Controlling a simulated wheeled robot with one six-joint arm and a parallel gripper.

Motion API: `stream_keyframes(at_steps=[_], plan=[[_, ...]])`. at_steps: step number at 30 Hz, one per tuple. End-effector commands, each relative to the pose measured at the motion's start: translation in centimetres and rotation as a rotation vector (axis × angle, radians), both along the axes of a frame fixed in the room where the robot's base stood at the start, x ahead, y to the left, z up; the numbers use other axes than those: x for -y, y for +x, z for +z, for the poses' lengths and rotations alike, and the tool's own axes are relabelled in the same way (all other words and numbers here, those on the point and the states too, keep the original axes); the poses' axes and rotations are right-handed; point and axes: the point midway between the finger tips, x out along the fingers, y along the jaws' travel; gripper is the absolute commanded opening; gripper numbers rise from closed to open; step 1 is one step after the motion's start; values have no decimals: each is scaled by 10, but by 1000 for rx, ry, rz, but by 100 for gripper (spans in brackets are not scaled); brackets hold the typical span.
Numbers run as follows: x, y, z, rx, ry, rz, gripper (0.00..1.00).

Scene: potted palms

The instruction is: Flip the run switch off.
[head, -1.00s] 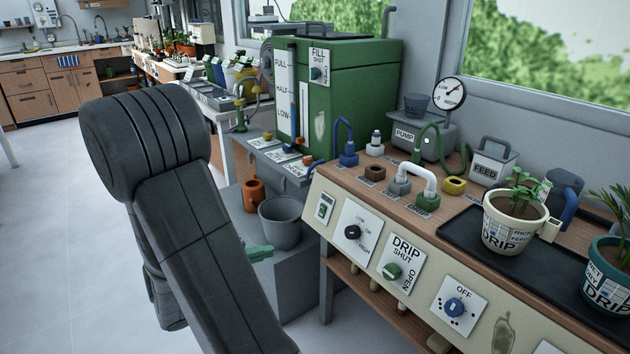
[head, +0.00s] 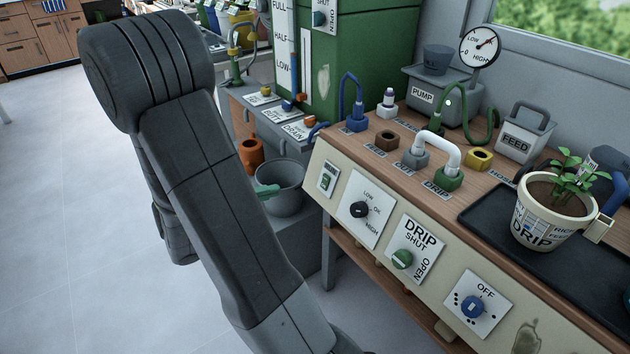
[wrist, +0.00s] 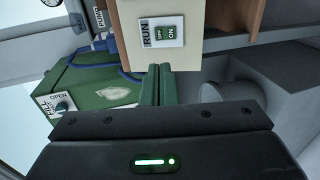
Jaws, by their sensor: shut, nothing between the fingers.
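The run switch (head: 327,180) is a small green rocker on a white plate at the left end of the cream bench panel. In the wrist view the rocker (wrist: 165,35) shows close up, with RUN on the plate and OFF and ON on its two halves. My gripper (wrist: 156,72) is shut and empty, its green fingers side by side. Their tips appear just below the switch plate in the wrist view; I cannot tell the remaining gap. In the head view the green fingertips (head: 268,191) show past my arm, left of the switch and apart from it.
A black dial (head: 359,209), a green DRIP knob (head: 402,259) and a blue knob (head: 473,306) share the panel. A grey bucket (head: 281,190) and the green tank (head: 365,60) stand to the left. Pipes and a potted plant (head: 548,222) are on the bench top.

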Motion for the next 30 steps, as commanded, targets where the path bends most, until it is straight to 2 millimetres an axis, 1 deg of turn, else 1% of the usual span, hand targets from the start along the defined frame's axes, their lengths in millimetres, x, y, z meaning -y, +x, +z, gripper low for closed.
stream_keyframes(at_steps=[5, 21, 27, 30], plan=[[16, 11, -6, 0, 0, -4, 0], [79, 56, -24, 0, 0, -5, 0], [97, 70, -29, 0, 0, -3, 0], [103, 74, -30, 0, 0, -2, 0]])
